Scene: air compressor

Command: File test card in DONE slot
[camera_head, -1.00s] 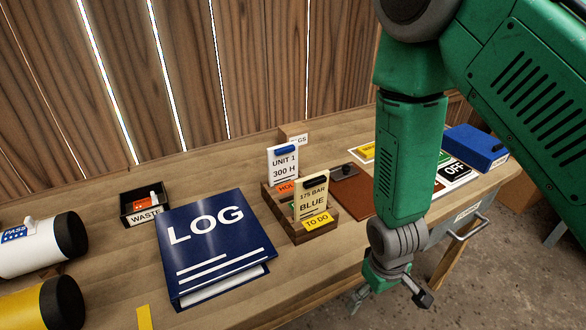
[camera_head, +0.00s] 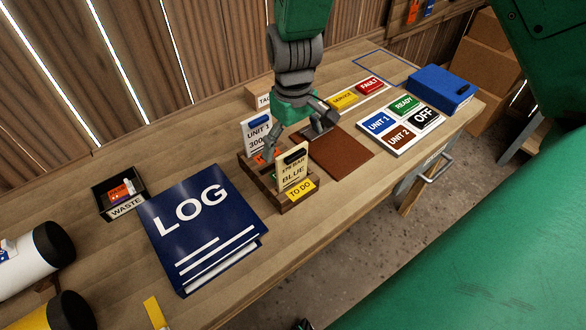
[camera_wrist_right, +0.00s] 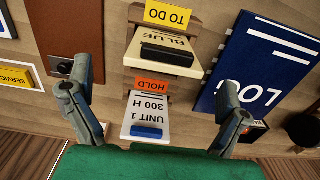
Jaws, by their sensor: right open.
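A cream card reading 175 BAR BLUE (camera_head: 292,173) with a black clip stands in the front slot of a wooden rack (camera_head: 280,207), behind a yellow TO DO label (camera_head: 300,189). A white UNIT 1 300 H card (camera_head: 255,136) with a blue clip stands at the rack's rear, by an orange HOLD label (camera_wrist_right: 152,83). A green label between them is mostly hidden and unreadable. My right gripper (camera_head: 297,134) hangs over the rack, open and empty, its fingers spread. In the wrist view both cards lie between its fingers (camera_wrist_right: 155,75). My left gripper is not in view.
A blue LOG binder (camera_head: 205,225) lies left of the rack, with a WASTE tray (camera_head: 125,207) beyond it. A brown mat (camera_head: 342,153), a label board (camera_head: 400,128) and a blue box (camera_head: 443,88) lie to the right.

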